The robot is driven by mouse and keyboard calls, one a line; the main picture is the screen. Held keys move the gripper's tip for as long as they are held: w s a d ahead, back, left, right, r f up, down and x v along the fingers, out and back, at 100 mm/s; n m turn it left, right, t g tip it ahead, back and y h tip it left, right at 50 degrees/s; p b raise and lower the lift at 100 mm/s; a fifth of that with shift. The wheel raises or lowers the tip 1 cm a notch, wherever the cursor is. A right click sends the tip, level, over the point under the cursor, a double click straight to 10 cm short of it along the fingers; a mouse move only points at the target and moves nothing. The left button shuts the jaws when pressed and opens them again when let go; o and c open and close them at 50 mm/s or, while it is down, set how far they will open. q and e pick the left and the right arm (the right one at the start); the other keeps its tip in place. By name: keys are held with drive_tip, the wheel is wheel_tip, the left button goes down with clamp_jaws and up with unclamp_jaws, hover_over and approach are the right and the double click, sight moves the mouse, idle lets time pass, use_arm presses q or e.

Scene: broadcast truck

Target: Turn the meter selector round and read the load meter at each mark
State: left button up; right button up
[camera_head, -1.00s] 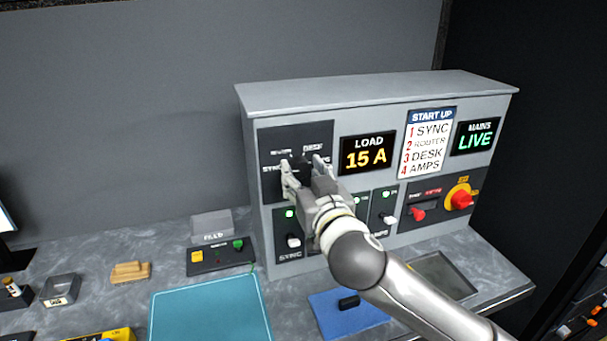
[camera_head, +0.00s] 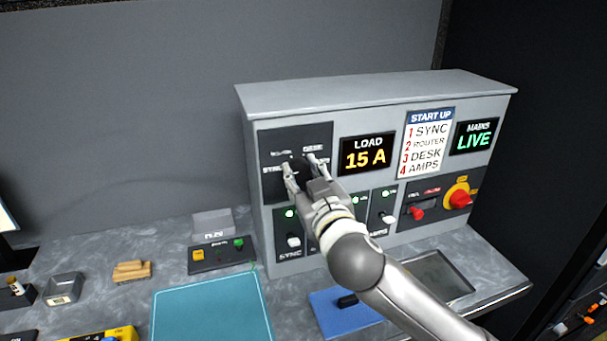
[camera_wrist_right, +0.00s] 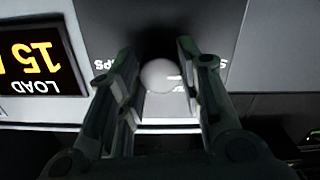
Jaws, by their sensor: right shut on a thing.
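The meter selector is a knob (camera_head: 300,166) on the dark plate (camera_head: 322,137) at the upper left of the grey cabinet, with small white marks around it. My right gripper (camera_head: 303,165) is shut on the knob and hides part of it and some marks. In the right wrist view, the rounded grey end of the knob (camera_wrist_right: 160,76) shows between the two fingers (camera_wrist_right: 158,78). The load meter (camera_head: 367,154) just right of the plate reads 15 A. It also shows upside down in the wrist view (camera_wrist_right: 38,60). My left gripper is not in view.
Switches with green lights (camera_head: 293,242) sit below the selector, partly behind my right arm. A teal mat (camera_head: 210,310) and blue pad (camera_head: 335,318) lie on the counter.

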drive_tip(key=o, duration=1)
drive_tip(key=shift+o, duration=0.2)
drive_tip(key=v, duration=1.2)
